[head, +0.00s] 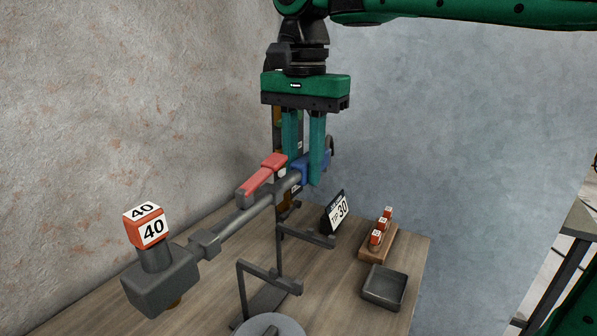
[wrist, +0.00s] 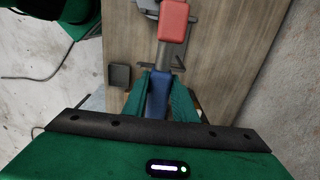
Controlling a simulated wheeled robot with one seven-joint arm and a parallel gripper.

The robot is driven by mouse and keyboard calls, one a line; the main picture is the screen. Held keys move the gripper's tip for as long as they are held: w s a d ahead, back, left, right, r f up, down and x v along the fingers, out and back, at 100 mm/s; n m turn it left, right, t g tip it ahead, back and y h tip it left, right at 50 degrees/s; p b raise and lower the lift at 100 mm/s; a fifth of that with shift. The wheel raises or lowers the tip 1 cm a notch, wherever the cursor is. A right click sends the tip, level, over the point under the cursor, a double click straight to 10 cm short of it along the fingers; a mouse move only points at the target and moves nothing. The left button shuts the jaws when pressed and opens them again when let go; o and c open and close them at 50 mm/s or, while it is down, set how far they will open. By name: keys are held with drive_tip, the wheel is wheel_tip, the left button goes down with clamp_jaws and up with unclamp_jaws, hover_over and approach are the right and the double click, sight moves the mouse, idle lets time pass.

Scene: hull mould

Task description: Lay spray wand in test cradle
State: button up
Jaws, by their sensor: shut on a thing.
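The spray wand (head: 243,217) is a long grey tube with a blue grip, a red lever and a dark block at its near end. An orange cap marked 40 (head: 148,227) tops that block. My gripper (head: 303,172) is shut on the blue grip, which shows between the fingers in the wrist view (wrist: 158,97). The test cradle (head: 241,290) is a dark metal stand with two bracket arms on the table. The wand is held above the table, apart from the brackets, its front end reaching out to the left. The cradle's base is partly hidden.
A sign reading TIP 30 (head: 338,211) stands behind the cradle. A wooden block (head: 372,247) holding orange caps and a grey tray (head: 384,287) are to the right. A round grey object (head: 285,325) is at the bottom edge. Walls rise behind and left of the table.

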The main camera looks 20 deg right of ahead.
drive_tip(key=shift+r, duration=1.2)
drive_tip(key=shift+s, duration=0.1)
